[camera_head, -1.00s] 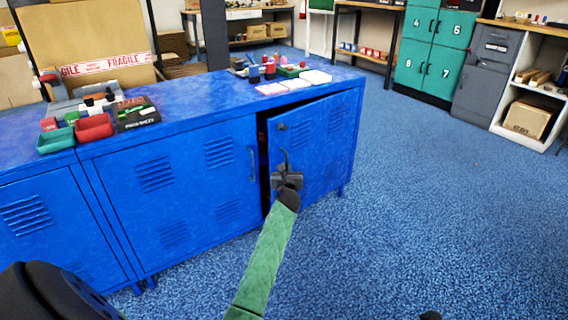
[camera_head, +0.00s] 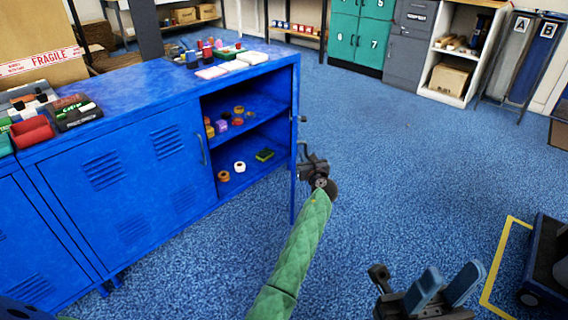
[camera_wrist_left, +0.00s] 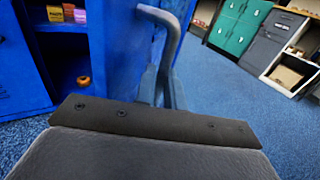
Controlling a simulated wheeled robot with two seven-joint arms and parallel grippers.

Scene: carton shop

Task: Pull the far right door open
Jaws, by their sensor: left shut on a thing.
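The far right door (camera_head: 294,170) of the blue cabinet stands swung well out and shows nearly edge-on in the head view. Its inside shelves are exposed. My left gripper (camera_head: 305,158), on the green-sleeved arm, is shut on the door's handle. In the left wrist view the grey bent handle (camera_wrist_left: 168,28) runs down between the fingers, beside the blue door face. My right gripper (camera_head: 453,272) is at the lower right of the head view, away from the cabinet, with its two blue-grey fingers apart and empty.
The open compartment holds small rolls and a green item (camera_head: 264,155). The closed neighbouring door (camera_head: 130,170) is left of it. Trays and boxes stand on the cabinet top (camera_head: 150,95). Blue floor (camera_head: 400,150) is clear to the right; a dark cart (camera_head: 548,262) stands at lower right.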

